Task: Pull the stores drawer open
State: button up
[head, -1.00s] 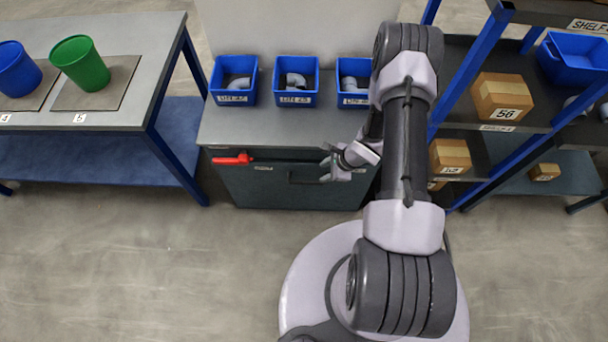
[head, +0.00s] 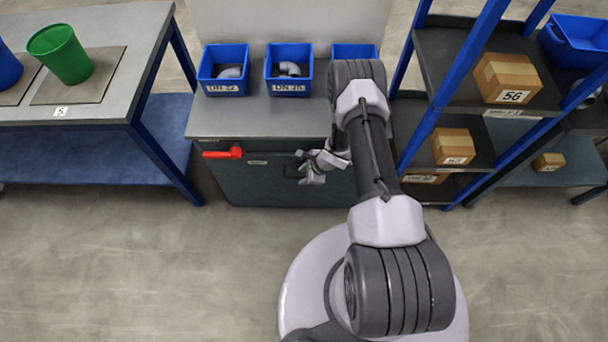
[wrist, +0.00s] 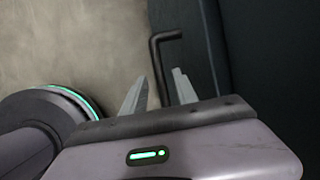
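The stores drawer is the dark grey-green front (head: 252,185) under the grey bench; it looks shut in the head view. Its black bar handle (head: 290,172) is partly hidden by my gripper there. In the wrist view the bent black handle (wrist: 160,70) stands off the dark front (wrist: 193,45) and runs down between my fingers. My gripper (head: 303,167) is at the handle, its two grey fingers (wrist: 159,85) apart, one on each side of the bar. I see no clear grip on it. A red lever (head: 222,153) lies level at the front's upper left.
Blue bins (head: 288,70) with grey pipe fittings stand on the bench top (head: 260,121). A blue-legged table (head: 110,105) with a green bucket (head: 62,55) is at left. A shelf rack (head: 455,95) with boxes stands close at right. Floor in front (head: 150,260) is clear.

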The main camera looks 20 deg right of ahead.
grip_shut()
dwell(1.2)
